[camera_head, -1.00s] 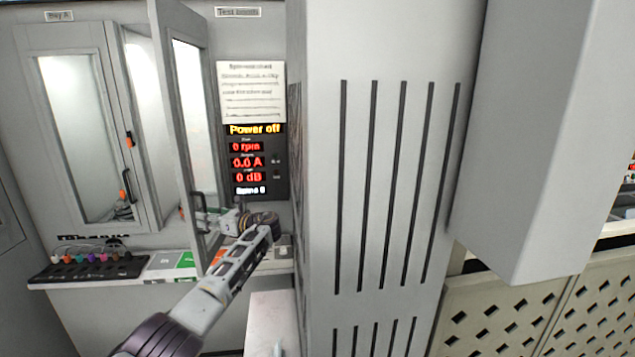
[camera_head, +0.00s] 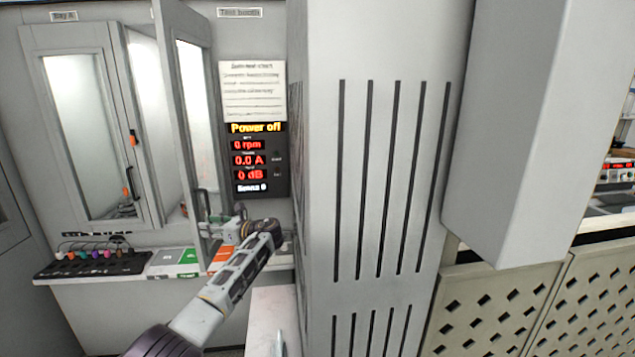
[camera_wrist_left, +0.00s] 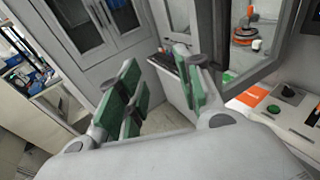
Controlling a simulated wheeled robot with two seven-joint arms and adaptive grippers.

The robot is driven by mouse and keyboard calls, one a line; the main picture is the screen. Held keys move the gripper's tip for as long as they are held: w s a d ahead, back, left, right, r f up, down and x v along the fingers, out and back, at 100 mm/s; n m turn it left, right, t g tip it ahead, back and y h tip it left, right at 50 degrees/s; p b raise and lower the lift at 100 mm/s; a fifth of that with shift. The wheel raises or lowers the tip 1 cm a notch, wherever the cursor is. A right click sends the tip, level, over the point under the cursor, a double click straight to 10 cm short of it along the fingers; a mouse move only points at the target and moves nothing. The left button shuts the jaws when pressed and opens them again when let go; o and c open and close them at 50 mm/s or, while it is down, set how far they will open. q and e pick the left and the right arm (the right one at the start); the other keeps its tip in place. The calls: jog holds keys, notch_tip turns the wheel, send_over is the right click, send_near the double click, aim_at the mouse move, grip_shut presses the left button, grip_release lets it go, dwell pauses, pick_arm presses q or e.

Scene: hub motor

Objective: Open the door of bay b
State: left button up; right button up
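The bay b door (camera_head: 168,110), a grey frame with a tall window, stands swung out from the cabinet in the head view. Its own label is not readable. Its dark handle (camera_head: 203,206) is low on the door. My left gripper (camera_head: 212,226) is close beside the handle; contact cannot be told. In the left wrist view, my left gripper (camera_wrist_left: 165,95) has its green-padded fingers spread apart, with nothing seen held between them. A windowed door frame (camera_wrist_left: 262,72) stands right of the fingers. My right gripper is not in view.
The Bay A door (camera_head: 82,125) is shut at left. A display panel (camera_head: 258,160) reads "Power off". A shelf (camera_head: 95,277) with a dark strip of coloured knobs (camera_head: 95,263) runs below. A large grey column (camera_head: 385,180) stands close at right.

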pick_arm(q)
jog(key=s+d+f+n+g+h, duration=0.1)
jog(key=s+d+f+n+h, duration=0.3)
jog(key=s+f, duration=0.7)
jog(key=s+d+f+n+h, duration=0.4)
jog(key=s+f, duration=0.3)
jog(key=f, duration=0.8)
jog(key=s+d+f+n+g+h, duration=0.1)
jog(key=s+f+n+h, duration=0.15)
jog(key=s, duration=0.45)
jog(key=s+d+f+n+h, duration=0.1)
jog(key=s+f+n+h, duration=0.15)
jog(key=s, duration=0.45)
jog(key=s+d+r+n+h, duration=0.1)
jog(key=s+r+n, duration=0.25)
jog(key=s, duration=0.55)
jog(key=s+d+r+n+h, duration=0.15)
jog(key=s+n, duration=0.25)
jog(key=s, duration=0.5)
notch_tip(320, 180, down, 33)
jog(key=s+g, duration=0.2)
jog(key=s+a+f, duration=0.2)
jog(key=s+f, duration=0.8)
jog(key=s, duration=0.1)
jog(key=s+a+f+g, duration=0.1)
jog(key=s+a+f, duration=0.1)
jog(key=s+f, duration=0.7)
jog(key=shift+s+a+f+m, duration=0.25)
jog(key=shift+s+f+m, duration=0.15)
jog(key=shift+s, duration=0.9)
